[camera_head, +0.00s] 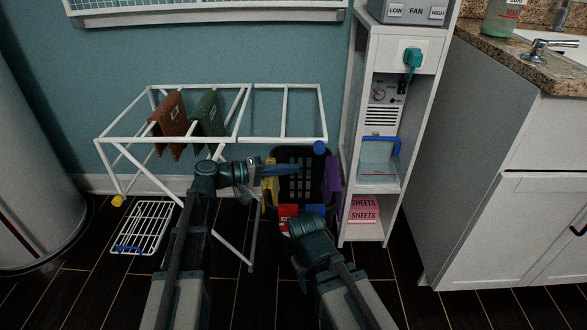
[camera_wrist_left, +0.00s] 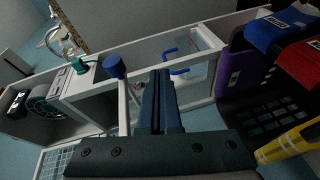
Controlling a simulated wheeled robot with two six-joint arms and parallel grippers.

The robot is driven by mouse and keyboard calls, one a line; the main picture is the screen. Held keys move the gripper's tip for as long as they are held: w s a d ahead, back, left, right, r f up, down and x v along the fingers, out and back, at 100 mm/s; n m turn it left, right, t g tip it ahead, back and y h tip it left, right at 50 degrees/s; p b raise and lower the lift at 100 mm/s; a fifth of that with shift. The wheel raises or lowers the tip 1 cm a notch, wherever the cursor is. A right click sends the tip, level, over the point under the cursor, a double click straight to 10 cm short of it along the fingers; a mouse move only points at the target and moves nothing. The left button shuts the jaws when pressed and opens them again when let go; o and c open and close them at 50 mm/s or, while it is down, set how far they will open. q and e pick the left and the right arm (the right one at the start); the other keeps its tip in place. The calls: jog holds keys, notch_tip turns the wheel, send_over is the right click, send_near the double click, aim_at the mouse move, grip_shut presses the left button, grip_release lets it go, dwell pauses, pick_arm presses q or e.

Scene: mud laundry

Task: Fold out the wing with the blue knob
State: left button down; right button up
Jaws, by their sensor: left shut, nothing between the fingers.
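The white drying rack (camera_head: 182,140) stands against the blue wall. A wing (camera_head: 284,138) on its right side lies about level with the top, and the blue knob (camera_head: 320,147) is at its front right corner. My left gripper (camera_head: 298,165) is shut and empty, pointing right, below the wing's front bar and left of the knob in the head view. In the left wrist view, the knob (camera_wrist_left: 114,66) shows left of the shut fingertips (camera_wrist_left: 160,72), apart in the picture. My right arm's wrist (camera_head: 310,235) is low in front; its fingers cannot be made out.
A dark basket (camera_head: 292,159) with colored cloths stands behind my grippers. A narrow white shelf (camera_head: 349,205) is just right of the wing. Brown (camera_head: 170,116) and green (camera_head: 209,115) cloths hang on the rack. A yellow knob (camera_head: 118,200) is low left, beside a white grid (camera_head: 150,225).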

pick_arm(q)
jog(key=s+a+f+b, duration=0.2)
jog(key=a, duration=0.6)
jog(key=shift+s+a, duration=0.15)
jog(key=shift+s, duration=0.1)
jog(key=s+d+f+m+g+y+p, duration=0.1)
jog(key=s+d+f+g+y+p, duration=0.1)
jog(key=s+d+f+y+p, duration=0.3)
jog(key=s+d+f+m+g+y+p, duration=0.1)
jog(key=s+d+m+g+y, duration=0.15)
jog(key=s, duration=0.45)
jog(key=s+a+m+y+p, duration=0.2)
jog(key=s+a+y+p, duration=0.3)
jog(key=s+y+p, duration=0.3)
notch_tip(320, 180, up, 38)
jog(key=s+y+p, duration=0.1)
jog(key=p, duration=3.5)
jog(key=shift+s+a+f, duration=0.15)
jog(key=shift+s+f, duration=0.05)
jog(key=shift+s, duration=0.05)
jog(key=shift+g, duration=0.25)
